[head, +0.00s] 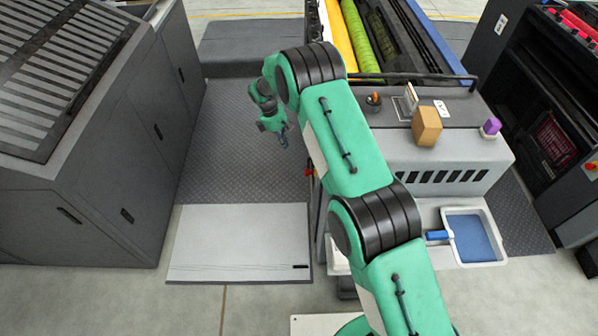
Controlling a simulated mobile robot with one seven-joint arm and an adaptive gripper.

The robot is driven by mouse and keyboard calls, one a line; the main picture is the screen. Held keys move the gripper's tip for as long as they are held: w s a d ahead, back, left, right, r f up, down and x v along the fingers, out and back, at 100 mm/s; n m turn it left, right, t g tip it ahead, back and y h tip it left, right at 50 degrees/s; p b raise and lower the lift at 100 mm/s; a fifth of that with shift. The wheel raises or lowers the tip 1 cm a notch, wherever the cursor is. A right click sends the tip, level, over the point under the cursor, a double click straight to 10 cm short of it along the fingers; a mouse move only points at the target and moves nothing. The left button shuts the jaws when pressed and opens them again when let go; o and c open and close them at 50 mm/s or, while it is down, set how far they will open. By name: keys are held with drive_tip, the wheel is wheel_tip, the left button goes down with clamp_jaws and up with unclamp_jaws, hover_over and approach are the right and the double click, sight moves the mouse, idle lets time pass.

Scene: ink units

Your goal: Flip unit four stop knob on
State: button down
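A small red and yellow knob (309,170) shows at the left side of the middle ink unit (440,150). Another red and yellow knob (590,166) shows on the dark unit at the right edge. I cannot read any unit numbers, so I cannot tell which knob belongs to unit four. My gripper (284,143) hangs over the dark floor plate, left of and a little above the nearer knob in the picture. It appears apart from that knob. Its fingers are too small to tell whether they are open or shut.
My green arm crosses the middle unit and hides part of it. An orange box (427,127), a purple item (490,127) and a dark knob with orange (374,99) are on its top. A blue-lined tray (474,238) is in front. A grey cabinet (110,190) stands left; the textured floor plate (235,150) between is clear.

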sight(309, 173)
drive_tip(key=a+x, duration=0.2)
drive_tip(key=x, duration=0.8)
drive_tip(key=shift+a+f, duration=0.2)
drive_tip(key=shift+f, duration=0.25)
drive_tip(key=shift+f, duration=0.1)
drive_tip(key=d+f+b, duration=0.2)
drive_tip(key=d+f, duration=0.4)
drive_tip(key=f, duration=0.3)
drive_tip(key=shift+d+f+b, duration=0.25)
drive_tip(key=shift+b, duration=0.05)
